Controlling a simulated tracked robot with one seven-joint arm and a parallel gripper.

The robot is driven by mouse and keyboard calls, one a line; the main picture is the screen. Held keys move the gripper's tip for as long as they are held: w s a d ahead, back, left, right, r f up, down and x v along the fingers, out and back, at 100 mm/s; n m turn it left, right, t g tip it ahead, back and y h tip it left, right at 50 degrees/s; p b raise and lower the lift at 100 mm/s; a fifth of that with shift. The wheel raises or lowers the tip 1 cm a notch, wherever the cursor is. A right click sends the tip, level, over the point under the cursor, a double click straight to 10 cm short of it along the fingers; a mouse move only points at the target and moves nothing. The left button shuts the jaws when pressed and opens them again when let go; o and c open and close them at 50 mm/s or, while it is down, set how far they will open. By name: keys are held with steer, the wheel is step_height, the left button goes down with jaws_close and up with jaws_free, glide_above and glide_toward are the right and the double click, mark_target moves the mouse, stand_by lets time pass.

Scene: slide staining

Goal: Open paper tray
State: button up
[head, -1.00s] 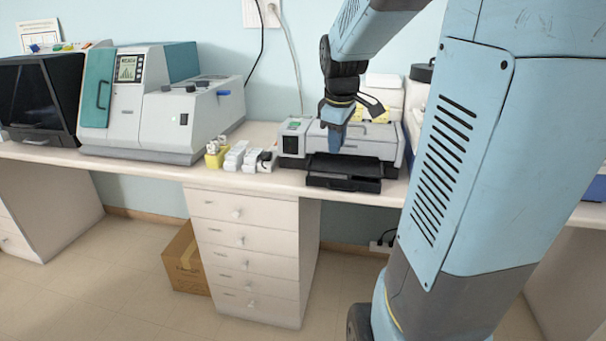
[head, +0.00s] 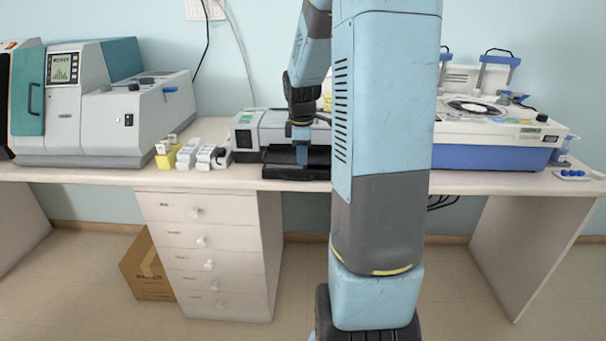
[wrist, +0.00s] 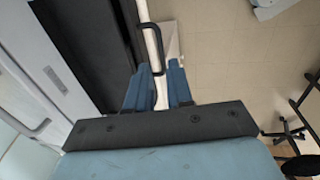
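The printer (head: 244,137) stands on the bench, its right part hidden behind my arm. Its black paper tray (head: 278,169) shows low at the front; the wrist view also shows the dark tray surface (wrist: 92,40) at upper left. A black U-shaped handle (wrist: 155,45) stands out from the tray's edge. My gripper (wrist: 160,75) points at this handle with its two blue fingers apart, and the handle's near end appears between the fingertips. I cannot tell whether they touch. In the head view, my gripper (head: 301,155) is in front of the printer.
Left of the printer are small white boxes (head: 198,155) and a large grey-teal machine (head: 110,110). A blue-white machine (head: 490,135) stands to the right. Drawers (head: 205,250) and a cardboard box (head: 147,268) are below the bench (head: 100,175). The floor in front is clear.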

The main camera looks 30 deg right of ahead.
mark_target(303, 179)
steer(key=f, duration=0.5)
steer(key=w+f, duration=0.1)
steer(key=f, duration=0.1)
steer(key=shift+d+f, duration=0.35)
steer(key=shift+d, duration=0.05)
jaws_close()
stand_by(1.1)
